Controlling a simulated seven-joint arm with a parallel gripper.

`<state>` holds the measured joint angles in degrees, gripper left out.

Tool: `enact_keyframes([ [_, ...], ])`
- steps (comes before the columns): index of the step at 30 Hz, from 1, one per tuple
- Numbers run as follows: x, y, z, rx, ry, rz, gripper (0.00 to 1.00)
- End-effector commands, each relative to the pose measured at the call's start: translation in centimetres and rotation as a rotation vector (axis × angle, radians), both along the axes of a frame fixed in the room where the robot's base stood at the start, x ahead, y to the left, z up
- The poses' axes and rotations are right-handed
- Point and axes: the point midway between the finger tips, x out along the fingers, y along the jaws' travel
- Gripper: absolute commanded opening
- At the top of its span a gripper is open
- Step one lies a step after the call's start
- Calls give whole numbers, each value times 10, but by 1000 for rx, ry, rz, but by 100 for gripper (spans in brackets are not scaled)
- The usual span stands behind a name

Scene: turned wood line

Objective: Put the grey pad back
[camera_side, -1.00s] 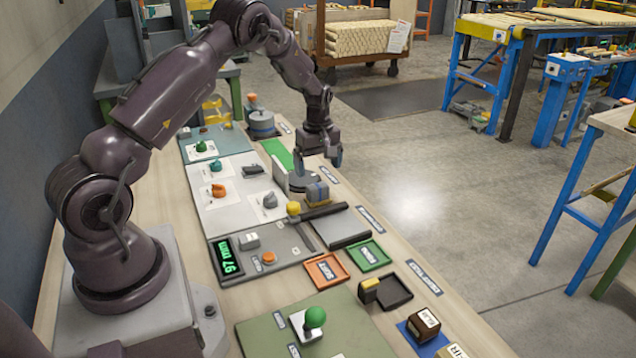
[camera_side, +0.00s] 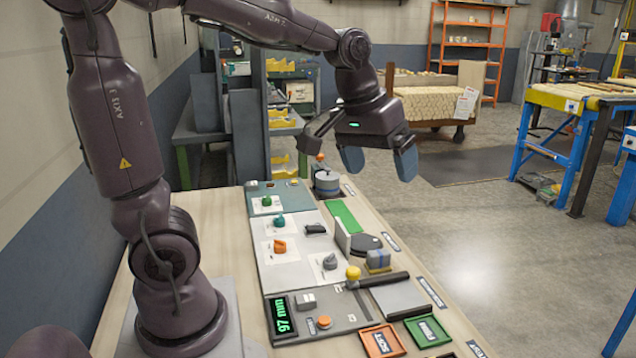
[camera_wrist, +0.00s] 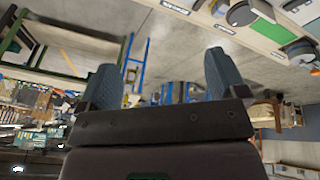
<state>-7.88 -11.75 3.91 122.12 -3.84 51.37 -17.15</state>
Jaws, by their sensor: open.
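My gripper (camera_side: 379,165) is open and empty, raised high above the far part of the bench. Its two blue fingers are apart in the wrist view (camera_wrist: 160,82). A flat grey square (camera_side: 401,298) lies at the bench's right side, beside a dark bar (camera_side: 384,279). A blue-grey block with a yellow base (camera_side: 378,260) stands behind that bar, near a dark rounded plate (camera_side: 367,243). I cannot tell for certain which of these is the grey pad. Neither touches my gripper.
A round blue-grey stack (camera_side: 327,182) stands at the far end beside a green strip (camera_side: 343,216). Orange (camera_side: 383,341) and green (camera_side: 428,330) trays are in front. Several small knobs sit on the left panels. A white upright plate (camera_side: 342,237) stands mid-bench.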

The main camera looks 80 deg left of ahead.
Motion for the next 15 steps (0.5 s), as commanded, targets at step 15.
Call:
enact_keyframes([
  [15, -109, -55, 2, 216, -162, -497, 91],
])
